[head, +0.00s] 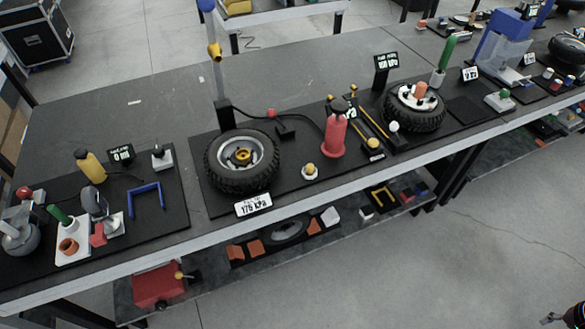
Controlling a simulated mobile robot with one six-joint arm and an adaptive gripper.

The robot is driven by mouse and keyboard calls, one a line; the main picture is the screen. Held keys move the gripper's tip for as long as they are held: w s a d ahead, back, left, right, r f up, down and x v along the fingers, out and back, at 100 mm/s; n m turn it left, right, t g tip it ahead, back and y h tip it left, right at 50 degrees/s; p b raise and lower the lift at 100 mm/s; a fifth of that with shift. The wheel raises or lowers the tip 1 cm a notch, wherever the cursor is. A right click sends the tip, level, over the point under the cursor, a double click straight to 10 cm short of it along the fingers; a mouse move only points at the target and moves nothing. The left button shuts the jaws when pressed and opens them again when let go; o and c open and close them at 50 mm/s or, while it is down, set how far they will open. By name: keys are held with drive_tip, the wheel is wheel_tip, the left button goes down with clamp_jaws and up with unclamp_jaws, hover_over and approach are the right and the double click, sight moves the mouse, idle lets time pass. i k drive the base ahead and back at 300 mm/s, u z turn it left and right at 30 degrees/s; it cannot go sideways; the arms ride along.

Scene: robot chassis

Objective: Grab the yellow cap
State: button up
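Several small yellow pieces could be the yellow cap. One is a rounded yellow cap (310,168) on a white base, on the black mat right of the front wheel. A dark part (568,314) at the bottom right corner appears to be the end of my arm, cut off by the frame. It is far from these pieces, and its fingers cannot be made out.
A red bottle (334,136) stands just right of the rounded yellow cap. The left wheel (241,162) and a 175 KPa sign (253,204) are to its left. A right wheel (414,106) lies farther along the bench. The floor (420,270) in front is clear.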

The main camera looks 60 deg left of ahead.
sight(310, 168)
drive_tip(key=u, duration=1.2)
drive_tip(key=i, duration=0.55)
drive_tip(key=z, duration=0.05)
drive_tip(key=k, duration=0.55)
drive_tip(key=z, duration=0.05)
